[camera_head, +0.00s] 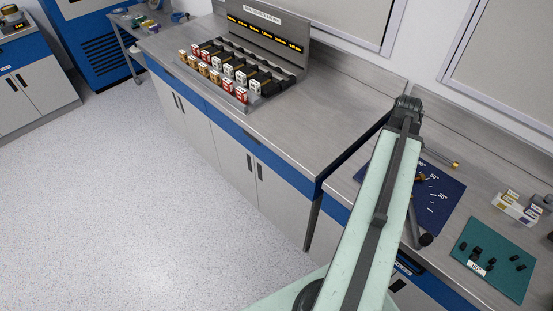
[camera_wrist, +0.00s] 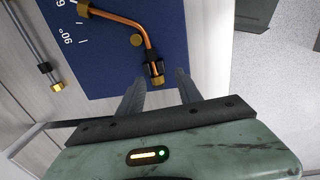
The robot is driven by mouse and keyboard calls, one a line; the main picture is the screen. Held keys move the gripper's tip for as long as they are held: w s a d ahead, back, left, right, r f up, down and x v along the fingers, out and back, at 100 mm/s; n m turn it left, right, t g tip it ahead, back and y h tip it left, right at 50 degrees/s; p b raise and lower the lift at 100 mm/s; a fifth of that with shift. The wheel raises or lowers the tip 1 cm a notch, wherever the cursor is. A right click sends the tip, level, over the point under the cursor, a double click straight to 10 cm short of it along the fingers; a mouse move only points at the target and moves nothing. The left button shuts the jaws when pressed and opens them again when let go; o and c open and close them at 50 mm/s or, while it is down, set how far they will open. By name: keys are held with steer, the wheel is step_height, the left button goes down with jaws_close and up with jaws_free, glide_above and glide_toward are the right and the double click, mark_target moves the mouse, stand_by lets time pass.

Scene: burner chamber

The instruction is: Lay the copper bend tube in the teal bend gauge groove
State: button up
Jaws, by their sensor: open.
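The copper bend tube (camera_wrist: 131,22) lies on a blue angle-marked mat (camera_wrist: 103,60) in the wrist view. It is bent, with brass fittings and a dark collar near its closest end. My gripper (camera_wrist: 160,76) is open, with its fingertips on either side of that end; I cannot tell whether they touch it. In the head view my arm hides the gripper and most of the tube; a small brass piece (camera_head: 420,178) shows on the mat. The teal bend gauge (camera_head: 502,277) lies on the bench at lower right, with several black pegs and a white label. Its groove is not clear.
A grey tube with a brass end (camera_wrist: 55,87) lies beside the mat's edge. A small white block with coloured parts (camera_head: 515,208) stands behind the gauge. A rack of red, white and gold blocks (camera_head: 225,72) stands on the farther bench. The bench between is clear.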

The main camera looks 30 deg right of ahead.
steer(key=w+a, duration=1.1)
steer(key=a, duration=0.2)
steer(key=w+a+f+m+b, duration=0.1)
steer(key=w+a, duration=0.1)
steer(key=a, duration=0.9)
steer(key=w+a+f+m+b, duration=0.1)
steer(key=w+a, duration=0.2)
steer(key=a, duration=0.8)
steer(key=w+a+f+m+b, duration=0.1)
steer(key=w+a+f+b, duration=0.1)
steer(key=a, duration=1)
steer(key=shift+w+m+y, duration=0.4)
steer(key=shift+w, duration=0.3)
steer(key=shift+c, duration=0.6)
steer(key=shift+d, duration=0.15)
